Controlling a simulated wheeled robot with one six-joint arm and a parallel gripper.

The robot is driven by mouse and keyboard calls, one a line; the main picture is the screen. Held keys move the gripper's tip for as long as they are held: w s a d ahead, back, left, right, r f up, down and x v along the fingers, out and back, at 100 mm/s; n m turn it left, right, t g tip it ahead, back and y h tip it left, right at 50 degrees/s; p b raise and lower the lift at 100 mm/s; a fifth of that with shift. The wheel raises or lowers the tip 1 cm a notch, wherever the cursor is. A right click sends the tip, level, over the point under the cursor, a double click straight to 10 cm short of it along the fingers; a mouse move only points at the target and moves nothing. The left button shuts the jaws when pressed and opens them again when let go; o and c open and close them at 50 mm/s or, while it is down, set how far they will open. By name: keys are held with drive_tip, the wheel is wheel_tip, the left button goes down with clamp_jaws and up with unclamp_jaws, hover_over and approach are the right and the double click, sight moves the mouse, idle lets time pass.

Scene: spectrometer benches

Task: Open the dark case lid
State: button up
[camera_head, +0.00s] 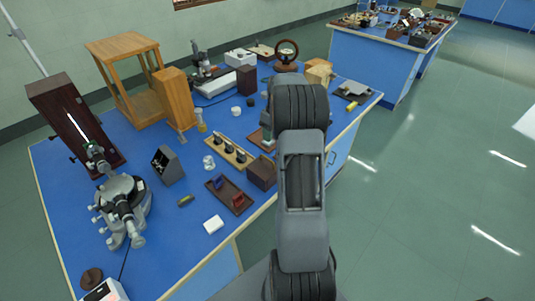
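I cannot tell for certain which thing is the dark case. A small dark brown box (262,172) stands near the front edge of the blue bench, just left of my arm, and looks closed. A tall dark brown case (72,118) with a bright slit stands at the far left. Another dark brown block (246,79) stands further back. My arm reaches up over the bench's right part, and its links hide what lies behind them. My gripper's fingers do not show.
The floor at right is clear up to another blue bench (366,62).

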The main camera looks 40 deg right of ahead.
drive_tip(key=p, duration=0.2)
hover_over(264, 168)
drive_tip(key=w+d, duration=0.1)
drive_tip(key=d, duration=0.2)
wheel_tip(264, 168, down, 10)
drive_tip(key=shift+w+a+r, duration=0.1)
drive_tip(key=shift+a+r, duration=0.05)
drive_tip(key=shift+r, duration=0.05)
drive_tip(key=shift+c, duration=0.5)
clamp_jaws()
